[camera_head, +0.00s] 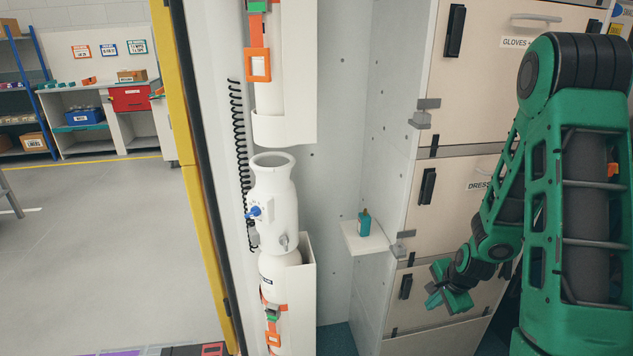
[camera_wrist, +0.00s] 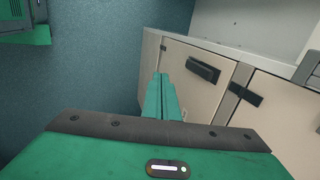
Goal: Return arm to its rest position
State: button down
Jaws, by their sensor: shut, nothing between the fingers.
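My green arm stands at the right of the head view, bent down in front of the beige cabinet (camera_head: 460,215). My gripper (camera_head: 433,300) is low, in front of the lower cabinet doors. In the wrist view my gripper's fingers (camera_wrist: 162,97) lie side by side, shut with nothing between them. They point toward a beige cabinet door with a black handle (camera_wrist: 203,69). I cannot tell how far the fingertips are from the door.
A small shelf (camera_head: 365,240) with a green bottle (camera_head: 364,223) juts from the wall left of the arm. A white cylinder (camera_head: 274,200) stands strapped at the wall. Blue floor (camera_wrist: 90,85) shows beside the cabinet. Open grey floor (camera_head: 100,240) lies at left.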

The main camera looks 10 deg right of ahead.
jog(key=s+a+r+n+g, duration=0.1)
jog(key=s+r+n+g, duration=0.3)
jog(key=s+r+n, duration=0.7)
jog(key=s+r, duration=1.5)
jog(key=shift+s+a, duration=0.2)
jog(key=shift+a, duration=0.05)
jog(key=shift+a+r, duration=0.1)
